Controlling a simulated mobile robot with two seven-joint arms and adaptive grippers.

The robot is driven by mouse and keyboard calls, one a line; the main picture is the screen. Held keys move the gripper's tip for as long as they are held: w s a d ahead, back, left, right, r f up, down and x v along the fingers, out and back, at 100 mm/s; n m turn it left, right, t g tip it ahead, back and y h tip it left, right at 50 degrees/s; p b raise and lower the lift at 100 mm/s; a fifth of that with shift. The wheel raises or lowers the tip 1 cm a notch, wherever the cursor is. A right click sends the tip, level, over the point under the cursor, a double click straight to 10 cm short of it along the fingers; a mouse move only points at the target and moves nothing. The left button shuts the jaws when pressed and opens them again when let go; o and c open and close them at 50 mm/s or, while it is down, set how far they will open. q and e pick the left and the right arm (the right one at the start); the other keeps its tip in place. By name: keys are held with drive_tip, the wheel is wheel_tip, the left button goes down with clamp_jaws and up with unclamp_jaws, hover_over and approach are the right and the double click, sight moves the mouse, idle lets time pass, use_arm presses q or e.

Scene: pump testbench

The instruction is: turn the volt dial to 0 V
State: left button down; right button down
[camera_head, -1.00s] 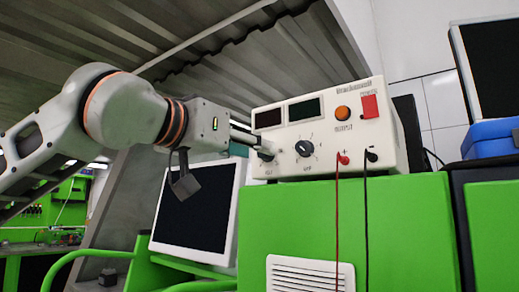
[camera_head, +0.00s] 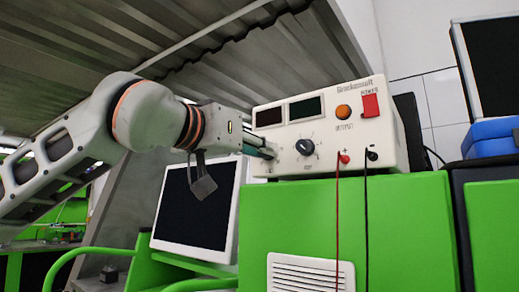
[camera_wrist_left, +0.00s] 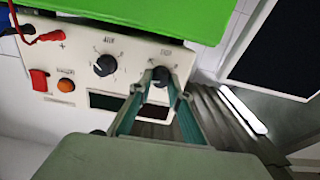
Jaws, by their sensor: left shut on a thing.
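The cream power supply (camera_head: 325,158) has two dark dials under its displays. The lettering below the dials is too small to tell surely which one is the volt dial. My left gripper (camera_head: 268,152) is shut on the left dial, which it mostly hides in the head view. In the left wrist view the fingers of my left gripper (camera_wrist_left: 157,84) straddle this left dial (camera_wrist_left: 160,76), seen upside down. The other dial (camera_head: 304,147) stands free beside it, with a white pointer mark; it also shows in the left wrist view (camera_wrist_left: 105,65). My right gripper is not in view.
The supply stands on a green cabinet (camera_head: 280,215). An orange button (camera_head: 343,111) and a red switch (camera_head: 370,105) sit at its upper right. Red (camera_head: 337,205) and black (camera_head: 367,210) leads hang down the front. A dark-screened monitor (camera_head: 195,205) stands below my left arm.

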use_arm(q)
drive_tip(key=shift+n, duration=0.3)
drive_tip(key=shift+f+m+b, duration=0.15)
drive_tip(key=shift+m+b, duration=1.05)
drive_tip(key=shift+m, duration=6.25)
drive_tip(key=shift+f+m+b, duration=0.1)
drive_tip(key=shift+m+b, duration=1.05)
drive_tip(key=shift+m, duration=6.3)
